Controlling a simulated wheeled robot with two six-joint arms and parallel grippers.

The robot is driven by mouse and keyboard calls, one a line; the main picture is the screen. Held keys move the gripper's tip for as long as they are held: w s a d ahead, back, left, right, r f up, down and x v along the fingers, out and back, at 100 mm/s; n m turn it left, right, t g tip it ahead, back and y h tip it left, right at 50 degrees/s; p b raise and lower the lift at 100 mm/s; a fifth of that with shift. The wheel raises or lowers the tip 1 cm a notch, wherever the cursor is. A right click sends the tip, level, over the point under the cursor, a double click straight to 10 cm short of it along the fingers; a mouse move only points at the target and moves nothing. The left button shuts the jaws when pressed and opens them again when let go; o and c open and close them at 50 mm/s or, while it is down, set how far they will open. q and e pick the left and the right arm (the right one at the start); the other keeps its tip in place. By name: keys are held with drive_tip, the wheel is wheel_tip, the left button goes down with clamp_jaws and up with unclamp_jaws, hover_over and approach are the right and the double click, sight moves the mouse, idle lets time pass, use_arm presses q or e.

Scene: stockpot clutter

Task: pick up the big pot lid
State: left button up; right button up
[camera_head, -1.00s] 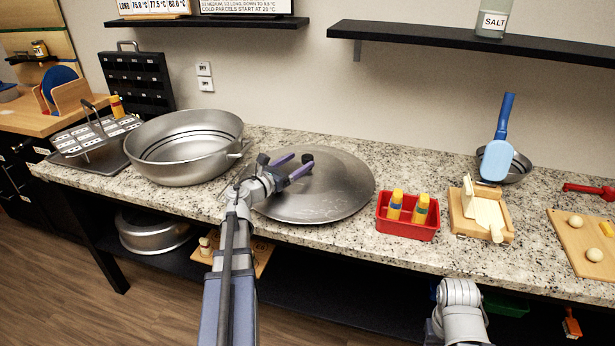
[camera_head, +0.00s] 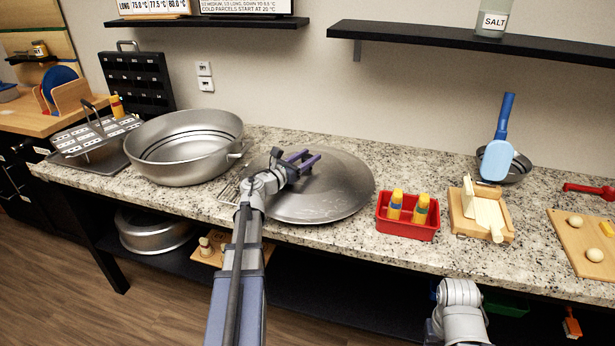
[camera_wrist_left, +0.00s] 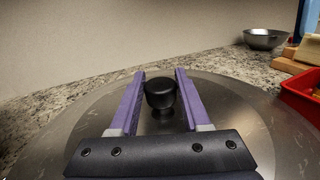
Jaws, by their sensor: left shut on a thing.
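The big pot lid (camera_head: 343,190) is a wide grey metal dome lying on the granite counter in the middle of the head view. It fills much of the left wrist view (camera_wrist_left: 245,125). Its black knob (camera_wrist_left: 160,94) stands upright between my purple fingers in the left wrist view. My left gripper (camera_head: 306,159) is over the lid's centre and shut on the knob; its fingers (camera_wrist_left: 160,74) flank the knob closely. In the head view the fingers mostly hide the knob. The lid appears to rest on the counter. My right gripper is out of view.
A large open metal pot (camera_head: 185,150) stands left of the lid. A red bin (camera_head: 407,230) with yellow-topped bottles is close on its right. Further right are a wooden press (camera_head: 482,230) and a board (camera_head: 585,250). A dark shelf (camera_head: 470,42) hangs above.

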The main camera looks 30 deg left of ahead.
use_arm(q)
clamp_jaws()
idle(0.8)
